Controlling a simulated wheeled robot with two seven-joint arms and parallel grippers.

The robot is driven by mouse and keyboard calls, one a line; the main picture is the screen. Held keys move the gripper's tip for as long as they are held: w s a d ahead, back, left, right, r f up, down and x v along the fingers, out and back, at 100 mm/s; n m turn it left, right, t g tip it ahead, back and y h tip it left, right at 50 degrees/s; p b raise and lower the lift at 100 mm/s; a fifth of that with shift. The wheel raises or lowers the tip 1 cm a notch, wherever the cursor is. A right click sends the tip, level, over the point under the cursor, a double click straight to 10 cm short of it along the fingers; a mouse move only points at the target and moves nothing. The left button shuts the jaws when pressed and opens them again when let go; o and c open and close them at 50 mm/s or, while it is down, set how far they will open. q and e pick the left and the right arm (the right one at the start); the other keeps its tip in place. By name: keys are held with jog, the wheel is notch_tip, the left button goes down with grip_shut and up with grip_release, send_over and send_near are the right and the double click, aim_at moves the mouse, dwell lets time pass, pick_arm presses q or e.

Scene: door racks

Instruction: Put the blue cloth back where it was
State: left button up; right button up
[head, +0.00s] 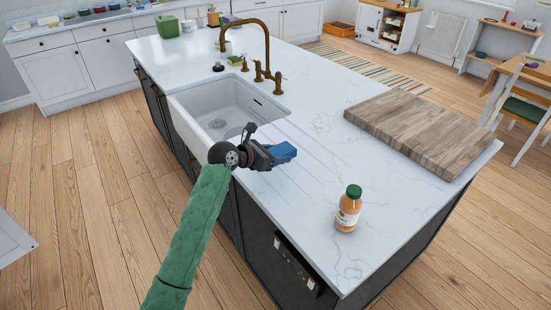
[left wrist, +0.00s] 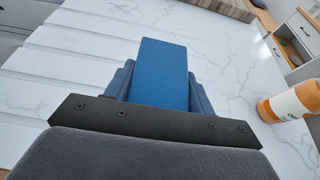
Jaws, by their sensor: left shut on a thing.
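My left gripper (head: 270,157) is shut on the blue cloth (head: 283,152), which looks like a folded block. It holds the cloth over the white marble counter of the island, just right of the sink (head: 225,115). In the left wrist view the cloth (left wrist: 163,72) sticks out between the two fingers of the left gripper (left wrist: 160,90). I cannot tell whether the cloth touches the counter. My right gripper is in neither view.
An orange bottle with a green cap (head: 348,209) stands on the counter near its front edge. A wooden board (head: 418,128) lies at the right end. A brass tap (head: 262,50) rises behind the sink. A green box (head: 167,26) stands at the far end. The counter between sink and board is clear.

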aim_at(275, 151)
pick_arm(q)
jog(key=w+f, duration=0.2)
jog(key=w, duration=0.1)
jog(key=w+f+p, duration=0.1)
jog(key=w, duration=0.1)
jog(key=shift+a, duration=0.2)
jog(key=shift+f+p, duration=0.8)
jog(key=shift+f, duration=1.25)
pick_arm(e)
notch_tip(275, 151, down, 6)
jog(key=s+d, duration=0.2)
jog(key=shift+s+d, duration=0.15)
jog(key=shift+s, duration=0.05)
pick_arm(q)
jog(key=o, duration=1.1)
jog(key=shift+f, duration=0.1)
jog(key=shift+c, duration=0.2)
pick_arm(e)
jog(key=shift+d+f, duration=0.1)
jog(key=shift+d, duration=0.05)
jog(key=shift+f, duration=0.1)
